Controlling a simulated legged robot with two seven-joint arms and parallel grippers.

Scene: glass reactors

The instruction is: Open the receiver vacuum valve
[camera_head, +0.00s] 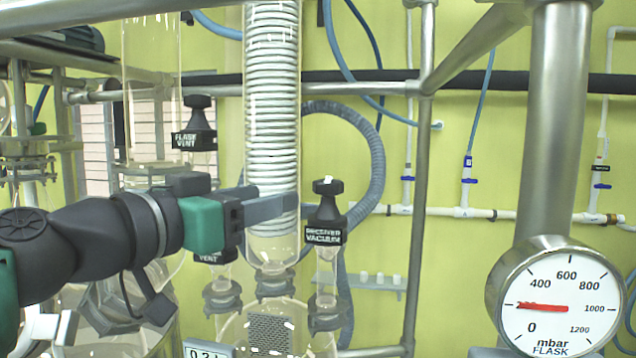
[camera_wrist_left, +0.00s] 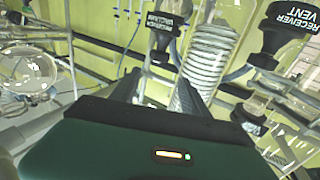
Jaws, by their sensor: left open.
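The receiver vacuum valve (camera_head: 324,235) has a black knob and a white-lettered label, and stands upright on a glass neck right of the coiled condenser. My left gripper (camera_head: 288,205) comes in from the left at about the valve's height, its fingers pointing right and ending just short of the valve. The fingers are apart and nothing shows between them. In the left wrist view the receiver vacuum valve (camera_wrist_left: 160,42) appears beyond the open fingers of my left gripper (camera_wrist_left: 165,82). Whether a finger touches the valve cannot be told. My right gripper is not in view.
The flask vent valve (camera_head: 196,138) stands above my left wrist. The receiver vent valve (camera_wrist_left: 285,28) shows at upper right in the wrist view. The glass condenser (camera_head: 272,110) is close behind the fingers. A metal post (camera_head: 418,200) and flask pressure gauge (camera_head: 553,302) stand to the right.

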